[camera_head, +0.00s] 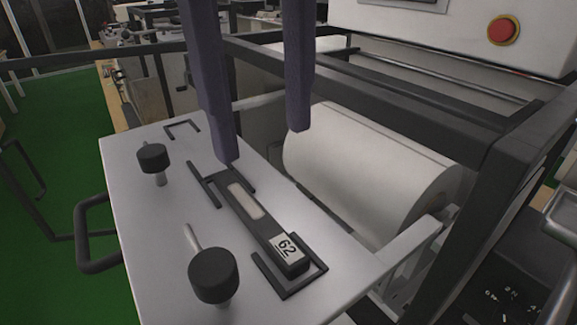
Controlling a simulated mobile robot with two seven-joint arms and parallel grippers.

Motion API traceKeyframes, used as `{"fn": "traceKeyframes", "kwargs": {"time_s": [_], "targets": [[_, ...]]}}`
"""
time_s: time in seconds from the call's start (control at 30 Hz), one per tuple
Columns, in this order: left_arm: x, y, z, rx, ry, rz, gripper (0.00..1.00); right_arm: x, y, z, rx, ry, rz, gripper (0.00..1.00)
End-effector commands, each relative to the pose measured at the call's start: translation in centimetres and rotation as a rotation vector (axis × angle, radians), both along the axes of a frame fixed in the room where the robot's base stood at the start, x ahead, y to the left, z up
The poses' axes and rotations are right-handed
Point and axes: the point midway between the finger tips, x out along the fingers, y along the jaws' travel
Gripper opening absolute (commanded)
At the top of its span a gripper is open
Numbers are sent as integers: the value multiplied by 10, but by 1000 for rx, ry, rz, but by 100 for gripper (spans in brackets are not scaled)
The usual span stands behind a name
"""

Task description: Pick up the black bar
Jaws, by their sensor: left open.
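The black bar (256,230) lies flat on the light metal plate (185,225), with a pale window in its upper part and a white "62" label at its near end. Black brackets sit around both of its ends. My left gripper (263,148) comes down from the top of the picture with two long purple-grey fingers spread wide and nothing between them. One fingertip overlaps the bar's far end in the picture; the other is to the right, in front of the white roll. Whether a fingertip touches the bar, I cannot tell. My right gripper is not in view.
Two black knobs (212,275) (152,158) stand left of the bar. A large white roll (365,170) lies behind to the right, framed by dark rails (420,105). A red button (503,30) is on the white housing. A black handle (85,235) projects left of the plate.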

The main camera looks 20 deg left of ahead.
Motion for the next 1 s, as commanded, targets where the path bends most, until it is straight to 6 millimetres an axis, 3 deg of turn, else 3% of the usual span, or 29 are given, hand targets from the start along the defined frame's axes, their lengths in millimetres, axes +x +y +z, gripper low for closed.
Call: {"fn": "traceKeyframes", "kwargs": {"time_s": [0.03, 0.17, 0.57, 0.8, 1.0], "targets": [[3, 4, -1, 17, -3, -17, 62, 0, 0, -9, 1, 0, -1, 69], [3, 9, -1, 37, 7, -43, 62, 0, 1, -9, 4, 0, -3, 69], [3, 9, -46, 38, 10, -42, 62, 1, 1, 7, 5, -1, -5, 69], [3, 7, -84, 36, 9, -41, 62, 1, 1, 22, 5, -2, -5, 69], [3, 7, -94, 36, 4, -43, 62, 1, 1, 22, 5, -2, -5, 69]]}}
